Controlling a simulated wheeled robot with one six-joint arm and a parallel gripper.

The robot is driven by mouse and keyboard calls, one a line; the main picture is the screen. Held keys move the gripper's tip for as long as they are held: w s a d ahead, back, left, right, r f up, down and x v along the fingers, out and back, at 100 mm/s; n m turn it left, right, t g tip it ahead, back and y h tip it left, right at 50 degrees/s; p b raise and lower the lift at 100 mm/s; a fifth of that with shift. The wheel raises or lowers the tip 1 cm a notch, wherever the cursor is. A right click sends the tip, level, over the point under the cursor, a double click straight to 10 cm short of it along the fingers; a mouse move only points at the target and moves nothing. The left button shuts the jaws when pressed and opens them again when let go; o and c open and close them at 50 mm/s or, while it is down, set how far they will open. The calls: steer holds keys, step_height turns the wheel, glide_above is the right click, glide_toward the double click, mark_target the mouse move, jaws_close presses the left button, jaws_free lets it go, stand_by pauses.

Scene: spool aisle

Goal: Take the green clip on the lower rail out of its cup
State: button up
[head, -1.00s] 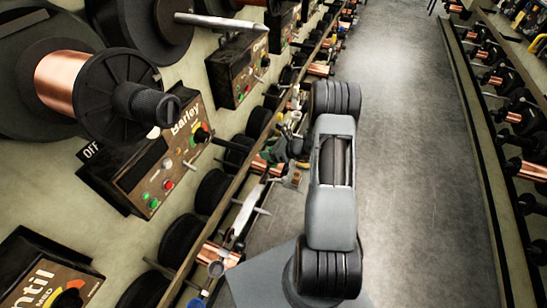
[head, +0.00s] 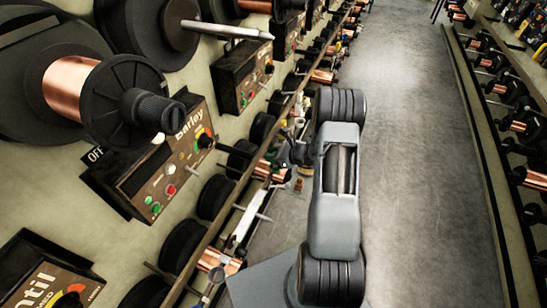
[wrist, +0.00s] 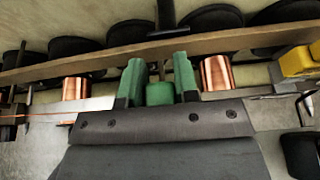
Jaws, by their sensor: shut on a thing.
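In the wrist view my gripper (wrist: 159,76) has two green fingers standing up from its dark palm. A small green block, which looks like the green clip (wrist: 160,94), sits between them, and the fingers are shut on it. The brown lower rail (wrist: 100,60) runs just beyond the fingertips. In the head view my gripper (head: 288,152) is small and dark beside the lower rail, partly hidden by my arm. I cannot make out the clip there, and I cannot tell the cup from the other parts.
Copper spools (wrist: 76,88) and (wrist: 216,73) flank my fingers closely. A yellow block (wrist: 297,62) is at the right. Control boxes, one marked Barley (head: 160,170), and a large copper spool (head: 75,88) line the left wall. The aisle floor (head: 410,150) at right is clear.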

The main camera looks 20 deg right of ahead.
steer(key=r, duration=0.4)
steer(key=shift+s+d, duration=0.25)
steer(key=shift+d, duration=0.15)
steer(key=w+r+v, duration=0.1)
steer(key=r+v, duration=0.1)
steer(key=v, duration=1.3)
steer(key=shift+s+a+r, duration=0.15)
steer(key=shift+a+r, duration=0.05)
steer(key=shift+r, duration=0.2)
